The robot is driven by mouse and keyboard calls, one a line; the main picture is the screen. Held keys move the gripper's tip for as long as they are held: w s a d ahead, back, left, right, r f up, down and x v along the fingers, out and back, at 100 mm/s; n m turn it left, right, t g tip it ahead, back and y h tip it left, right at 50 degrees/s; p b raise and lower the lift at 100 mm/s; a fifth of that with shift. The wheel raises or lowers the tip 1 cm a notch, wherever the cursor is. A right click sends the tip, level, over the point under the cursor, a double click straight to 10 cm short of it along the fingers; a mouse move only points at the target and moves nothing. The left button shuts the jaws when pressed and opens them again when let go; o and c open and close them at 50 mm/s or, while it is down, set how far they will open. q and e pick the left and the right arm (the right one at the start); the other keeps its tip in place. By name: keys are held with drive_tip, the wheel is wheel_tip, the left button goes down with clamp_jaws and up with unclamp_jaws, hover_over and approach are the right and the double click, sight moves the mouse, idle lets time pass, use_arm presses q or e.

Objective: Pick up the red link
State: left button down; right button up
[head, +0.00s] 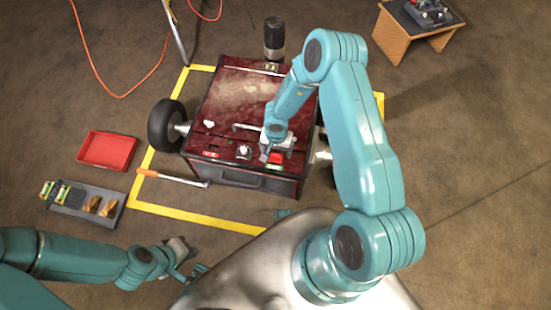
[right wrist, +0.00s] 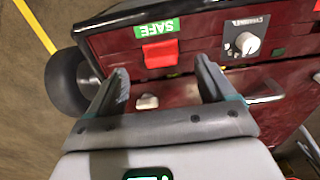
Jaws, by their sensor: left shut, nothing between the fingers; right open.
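The red link (head: 276,157) is a small bright red block on the front part of the dark red cart's top, beside a green label. In the right wrist view the red link (right wrist: 160,53) sits against the green SAFE label (right wrist: 157,28), seen upside down. My right gripper (head: 275,152) is over this spot, partly covering it in the head view. In the right wrist view the right gripper (right wrist: 163,70) is open, and the link appears ahead between its fingertip directions, not gripped. My left gripper (head: 193,274) is shut and empty, low near the bottom of the head view.
A knob (right wrist: 244,43) and a metal handle (right wrist: 266,92) are close to the link. The cart (head: 235,95) has a black wheel (head: 165,122). A red tray (head: 107,151), a grey tray (head: 83,203) and an orange-handled tool (head: 172,178) lie on the floor at left.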

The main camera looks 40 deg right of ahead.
sight(276, 155)
wheel_tip(276, 155, down, 5)
drive_tip(key=shift+b, duration=1.15)
drive_tip(key=shift+r, duration=0.15)
drive_tip(key=c, duration=1.1)
drive_tip(key=shift+c, duration=0.2)
